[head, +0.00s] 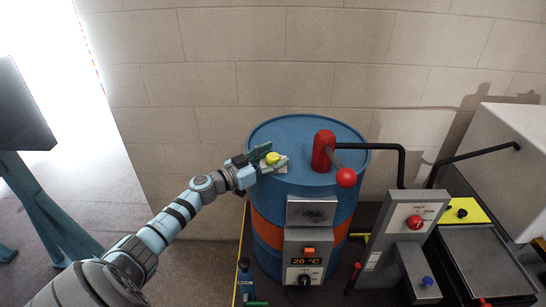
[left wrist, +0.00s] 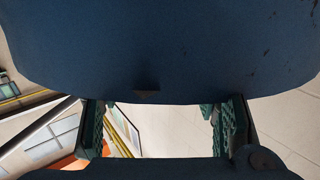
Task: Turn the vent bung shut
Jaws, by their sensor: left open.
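The vent bung, a small yellow cap (head: 273,158), sits on the left part of the blue drum's top (head: 300,135) in the head view. My left gripper (head: 269,159) is open, with its dark green fingers on either side of the yellow cap. I cannot tell whether the fingers touch it. In the left wrist view the two ribbed fingers (left wrist: 164,128) stand apart below a large dark blue surface (left wrist: 160,55), and the yellow cap is not visible there. My right gripper is not in view.
A red pump (head: 323,152) with a red ball-ended handle stands on the drum, right of my gripper. A black hose (head: 380,146) runs from it to a grey post with a red button (head: 415,222). A temperature box (head: 306,262) reading 20 °C is on the drum's front.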

